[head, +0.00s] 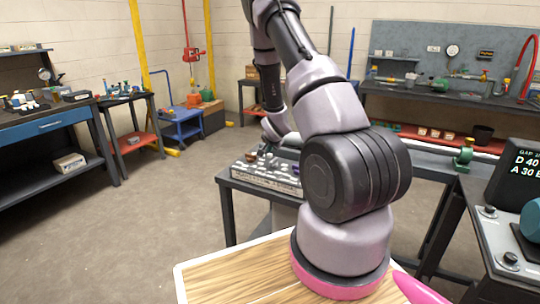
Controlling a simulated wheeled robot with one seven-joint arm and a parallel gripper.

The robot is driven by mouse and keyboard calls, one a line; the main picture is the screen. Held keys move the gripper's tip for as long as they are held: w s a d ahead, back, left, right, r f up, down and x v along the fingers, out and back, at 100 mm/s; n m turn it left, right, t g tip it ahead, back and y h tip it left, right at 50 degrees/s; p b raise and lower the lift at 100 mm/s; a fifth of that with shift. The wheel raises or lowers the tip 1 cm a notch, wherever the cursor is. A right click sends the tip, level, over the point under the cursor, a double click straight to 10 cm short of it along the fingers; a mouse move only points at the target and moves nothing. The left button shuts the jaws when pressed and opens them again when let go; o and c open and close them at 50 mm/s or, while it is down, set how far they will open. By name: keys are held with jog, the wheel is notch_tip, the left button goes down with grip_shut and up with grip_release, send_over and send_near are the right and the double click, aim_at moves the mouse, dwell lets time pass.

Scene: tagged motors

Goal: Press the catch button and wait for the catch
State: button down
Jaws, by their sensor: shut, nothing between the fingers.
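My arm rises from the wooden-topped base at the bottom and bends down at the far side. My gripper (268,147) is small and partly hidden there, low over a grey tray (268,178) of small metal parts on a dark table. The fingers look closed, with nothing seen between them. I cannot tell whether it touches anything. No button marked as the catch button can be read. Two round knobs or buttons, one upper (488,210) and one lower (510,259), sit on a grey panel at the right, far from my gripper.
A dark display (520,165) with white text stands at the right edge, partly cut off. A workbench (60,125) with a blue drawer is at the left. A bench with a pegboard (420,45) is at the back. The concrete floor (130,220) at the left is clear.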

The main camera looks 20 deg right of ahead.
jog(key=shift+f, duration=0.45)
dwell(0.6)
jog(key=shift+r, duration=0.8)
jog(key=shift+r, duration=3)
